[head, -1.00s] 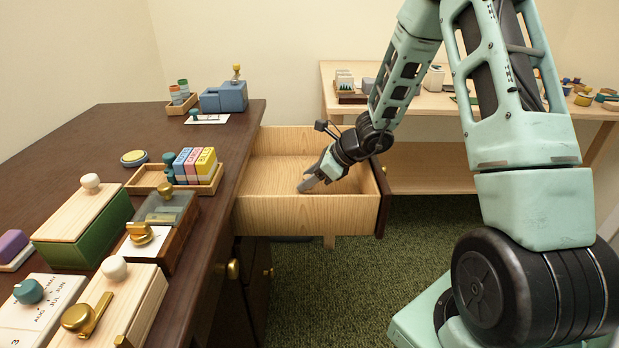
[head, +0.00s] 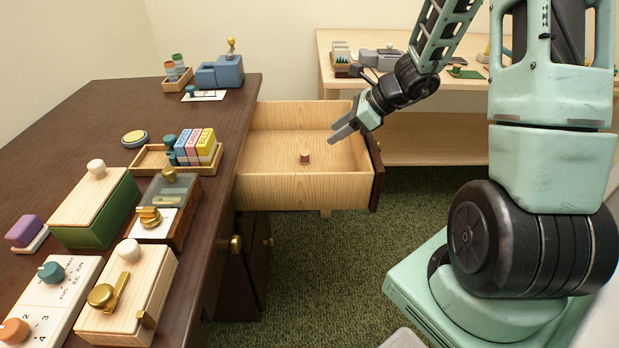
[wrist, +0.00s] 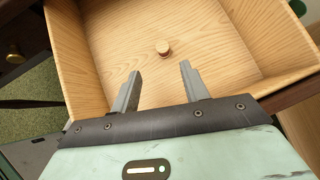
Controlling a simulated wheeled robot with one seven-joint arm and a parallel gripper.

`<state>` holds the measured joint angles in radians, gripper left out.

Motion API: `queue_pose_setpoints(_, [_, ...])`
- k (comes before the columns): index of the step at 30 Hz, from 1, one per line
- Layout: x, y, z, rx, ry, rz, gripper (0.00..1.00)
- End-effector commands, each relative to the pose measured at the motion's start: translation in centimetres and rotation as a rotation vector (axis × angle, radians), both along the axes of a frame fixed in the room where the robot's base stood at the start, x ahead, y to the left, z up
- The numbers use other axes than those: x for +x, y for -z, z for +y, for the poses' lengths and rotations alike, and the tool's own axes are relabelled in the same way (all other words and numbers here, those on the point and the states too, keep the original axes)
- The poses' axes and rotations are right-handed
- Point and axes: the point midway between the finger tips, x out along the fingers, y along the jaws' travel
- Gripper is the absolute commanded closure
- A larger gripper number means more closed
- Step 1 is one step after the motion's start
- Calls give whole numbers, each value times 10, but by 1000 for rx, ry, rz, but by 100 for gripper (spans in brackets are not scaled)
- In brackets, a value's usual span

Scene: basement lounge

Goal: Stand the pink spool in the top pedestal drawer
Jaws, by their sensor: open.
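The top pedestal drawer (head: 262,187) is pulled open from the dark desk, its light wooden inside bare except for one small spool. The spool (head: 305,158) stands on the drawer floor near the middle, with a pale top and a reddish-brown or pinkish side. It also shows in the wrist view (wrist: 163,47), beyond the fingertips and apart from them. My gripper (head: 339,134) is open and empty, above the right part of the drawer. In the wrist view its two grey fingers (wrist: 160,75) are spread with nothing between them.
The dark desk (head: 105,108) at left holds several boxes, a tray of coloured blocks (head: 196,148) and a blue device (head: 221,72). A light wooden table (head: 420,102) with small items stands behind. Green carpet (head: 325,265) lies clear in front of the drawer.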

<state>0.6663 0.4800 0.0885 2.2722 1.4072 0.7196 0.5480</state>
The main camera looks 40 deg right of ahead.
Motion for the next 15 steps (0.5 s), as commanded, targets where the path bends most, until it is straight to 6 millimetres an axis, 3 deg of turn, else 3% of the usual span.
queue_pose_setpoints(2, [-1, -5, 23, -26, -95, -11, 55])
queue_pose_setpoints(5, [-11, -16, 80, -106, -355, -49, 55])
queue_pose_setpoints(8, [-38, -28, 147, -213, -715, -112, 55])
queue_pose_setpoints(12, [-96, -41, 224, -385, -1268, -241, 55])
queue_pose_setpoints(15, [-145, -48, 262, -518, -1699, -367, 55])
